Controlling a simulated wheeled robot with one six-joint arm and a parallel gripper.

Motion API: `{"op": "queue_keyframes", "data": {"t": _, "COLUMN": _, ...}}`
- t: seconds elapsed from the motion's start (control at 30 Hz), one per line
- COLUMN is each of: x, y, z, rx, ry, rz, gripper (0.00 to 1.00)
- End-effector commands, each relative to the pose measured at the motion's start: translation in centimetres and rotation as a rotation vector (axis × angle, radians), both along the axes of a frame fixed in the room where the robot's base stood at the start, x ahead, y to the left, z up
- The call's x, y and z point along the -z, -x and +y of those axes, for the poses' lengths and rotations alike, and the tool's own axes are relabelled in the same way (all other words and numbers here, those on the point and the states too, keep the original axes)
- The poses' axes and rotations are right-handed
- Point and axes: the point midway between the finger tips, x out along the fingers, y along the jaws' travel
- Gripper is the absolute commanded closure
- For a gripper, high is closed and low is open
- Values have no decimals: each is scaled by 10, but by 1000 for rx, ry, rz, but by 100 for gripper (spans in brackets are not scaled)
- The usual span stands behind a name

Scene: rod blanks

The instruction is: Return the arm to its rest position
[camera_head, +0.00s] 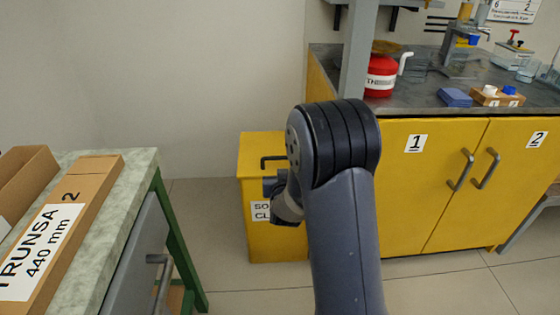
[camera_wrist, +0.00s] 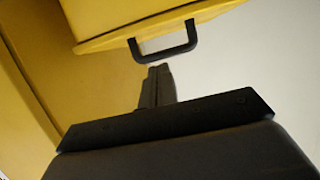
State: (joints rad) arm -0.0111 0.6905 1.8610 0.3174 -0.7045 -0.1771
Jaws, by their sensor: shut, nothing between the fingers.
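My arm rises from the bottom middle of the head view and bends at a dark joint in front of the yellow cabinets. Its far end points away and down, mostly hidden behind the arm, so the fingertips do not show there. In the wrist view my gripper (camera_wrist: 157,72) has its two fingers together with nothing between them. The fingertips appear just below the black handle (camera_wrist: 165,48) of a yellow box; whether they touch it I cannot tell. That yellow box (camera_head: 277,238) stands on the floor in the head view, partly behind my arm.
At left a bench (camera_head: 118,190) with green legs carries a long cardboard box (camera_head: 84,195) marked TRUNSA 440 mm. Yellow cabinets (camera_head: 425,205) stand at right under a grey worktop (camera_head: 425,98) with a red container (camera_head: 381,78). Floor (camera_head: 222,225) is open between bench and yellow box.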

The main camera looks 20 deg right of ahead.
Motion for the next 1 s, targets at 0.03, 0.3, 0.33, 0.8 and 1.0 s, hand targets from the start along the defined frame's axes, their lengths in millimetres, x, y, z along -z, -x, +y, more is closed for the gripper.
{"op": "queue_keyframes", "data": {"t": 0.03, "x": 3, "y": 4, "z": 1, "rx": -1, "ry": 0, "rz": 2, "gripper": 100}}
{"op": "queue_keyframes", "data": {"t": 0.3, "x": 6, "y": 11, "z": 2, "rx": 0, "ry": 0, "rz": -2, "gripper": 100}}
{"op": "queue_keyframes", "data": {"t": 0.33, "x": 6, "y": 11, "z": 2, "rx": 0, "ry": 0, "rz": -2, "gripper": 100}}
{"op": "queue_keyframes", "data": {"t": 0.8, "x": -10, "y": -15, "z": -4, "rx": 3, "ry": 0, "rz": -8, "gripper": 100}}
{"op": "queue_keyframes", "data": {"t": 1.0, "x": -29, "y": -46, "z": -10, "rx": 3, "ry": 0, "rz": -6, "gripper": 100}}
